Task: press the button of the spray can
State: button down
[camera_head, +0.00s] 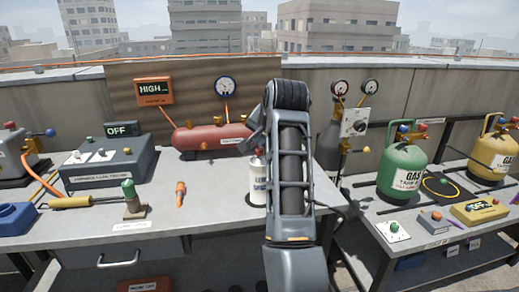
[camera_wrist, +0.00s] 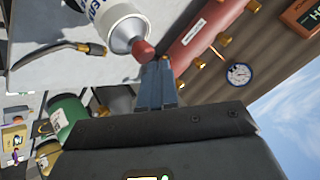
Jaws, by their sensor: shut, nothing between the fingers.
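The spray can (camera_head: 256,180) is white with dark lettering and stands upright on the grey workbench (camera_head: 215,212). My arm partly covers its right side in the head view. In the wrist view the can (camera_wrist: 105,18) is at the top, tilted by the camera angle, with its red button (camera_wrist: 143,50) facing my gripper (camera_wrist: 158,64). My gripper is shut and empty, its fingertips just beside the button. I cannot tell whether they touch it. In the head view my arm hides the fingertips.
A red compressor tank (camera_head: 210,138) lies behind the can. An orange screwdriver (camera_head: 181,193), a green-topped device (camera_head: 131,198) and a grey tester box (camera_head: 107,166) are to the left. A green gas cylinder (camera_head: 402,172) stands on the right bench.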

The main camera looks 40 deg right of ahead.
aim_at(261, 150)
jog(key=shift+f, duration=0.5)
dwell(1.0)
jog(key=shift+r, duration=0.1)
jog(key=shift+r+p, duration=0.85)
jog(key=shift+p, duration=0.05)
notch_tip(261, 150, up, 5)
jog(key=p, duration=0.5)
dwell(0.7)
